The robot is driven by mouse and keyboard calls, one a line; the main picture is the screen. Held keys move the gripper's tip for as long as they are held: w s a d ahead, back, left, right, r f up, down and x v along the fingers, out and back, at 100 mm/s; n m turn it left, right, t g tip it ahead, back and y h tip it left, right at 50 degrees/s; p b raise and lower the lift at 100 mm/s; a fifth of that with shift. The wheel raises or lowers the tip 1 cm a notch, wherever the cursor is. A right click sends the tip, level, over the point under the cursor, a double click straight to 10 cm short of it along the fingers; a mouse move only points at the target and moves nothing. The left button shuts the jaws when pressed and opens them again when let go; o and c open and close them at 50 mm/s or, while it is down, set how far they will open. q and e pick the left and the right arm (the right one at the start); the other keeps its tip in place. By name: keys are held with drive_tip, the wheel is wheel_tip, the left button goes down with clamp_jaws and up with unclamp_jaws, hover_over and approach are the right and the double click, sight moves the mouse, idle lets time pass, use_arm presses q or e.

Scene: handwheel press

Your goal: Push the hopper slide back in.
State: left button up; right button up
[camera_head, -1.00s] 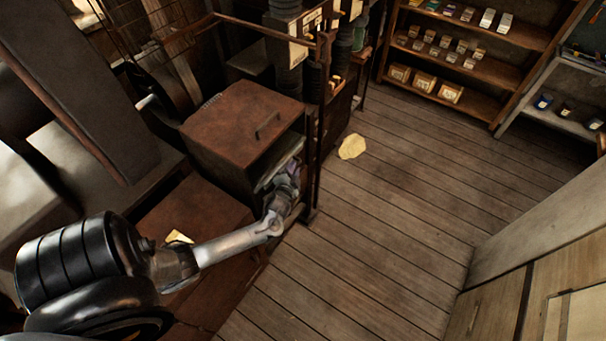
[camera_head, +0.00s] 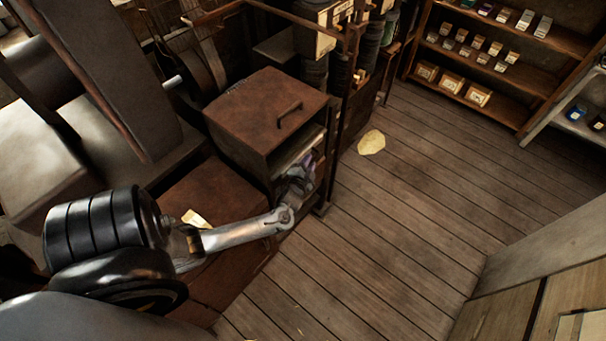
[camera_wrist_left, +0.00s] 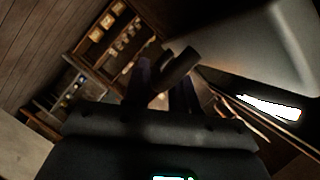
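The brown box-shaped hopper (camera_head: 262,112), with a handle on top, stands left of centre in the head view. Under its lid the front is open, and a pale, flat edge that looks like the slide (camera_head: 302,152) shows inside. My left gripper (camera_head: 308,168) is at this open front, small and dark, and partly hides it. In the left wrist view the two fingers (camera_wrist_left: 163,88) stand apart, with a dark round bar (camera_wrist_left: 180,68) near or between them. I cannot tell whether they touch it. My right gripper is in neither view.
A dark post (camera_head: 333,150) stands just right of the opening. A rusty lower casing (camera_head: 222,192) lies below my left forearm. The plank floor (camera_head: 410,220) to the right is clear except for a yellowish patch (camera_head: 371,142). Shelves (camera_head: 490,70) stand at the back right.

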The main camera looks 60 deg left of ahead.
use_arm(q)
drive_tip(key=v, duration=0.9)
drive_tip(key=d+r+g+h+p, duration=0.1)
drive_tip(key=d+r+h+p, duration=0.85)
drive_tip(key=d+r, duration=0.75)
drive_tip(key=s+d+r+g+p, duration=0.1)
drive_tip(key=s+d+r+g, duration=0.1)
drive_tip(key=s+d, duration=0.3)
drive_tip(key=s+d+r+g+h+p, duration=0.1)
drive_tip(key=s+d+r+g, duration=0.2)
drive_tip(key=s+d, duration=0.3)
drive_tip(key=shift+n+g, duration=0.4)
drive_tip(key=shift+g, duration=0.4)
